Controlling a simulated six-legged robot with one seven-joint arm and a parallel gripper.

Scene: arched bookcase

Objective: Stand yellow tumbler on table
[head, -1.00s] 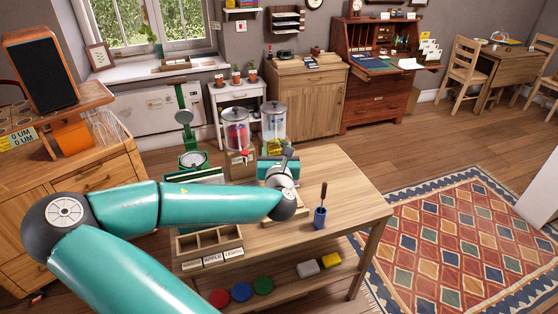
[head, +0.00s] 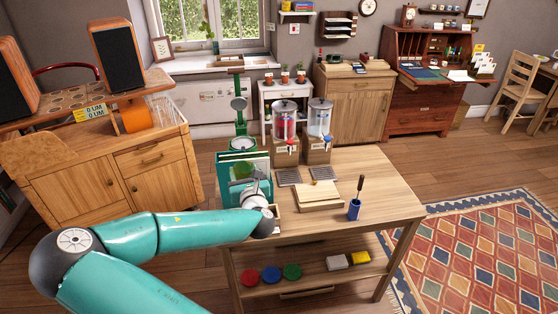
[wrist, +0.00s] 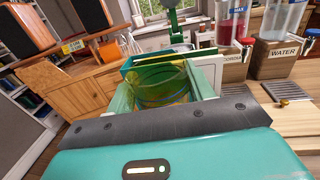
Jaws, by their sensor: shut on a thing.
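My gripper (wrist: 163,95) is shut on the yellow tumbler (wrist: 160,88), a see-through yellow-green cup between its two teal fingers in the wrist view. In the head view my gripper (head: 244,178) is over the left part of the wooden table (head: 388,185), in front of the green file rack. The tumbler is mostly hidden there behind my wrist. I cannot tell whether its base touches anything.
Two drink dispensers, one red (head: 284,124) and one clear (head: 319,122), stand at the table's back. A green scale (head: 240,143) and file rack (head: 228,168) are at left. A wooden board (head: 308,197) and blue holder (head: 354,208) are right. The right side is clear.

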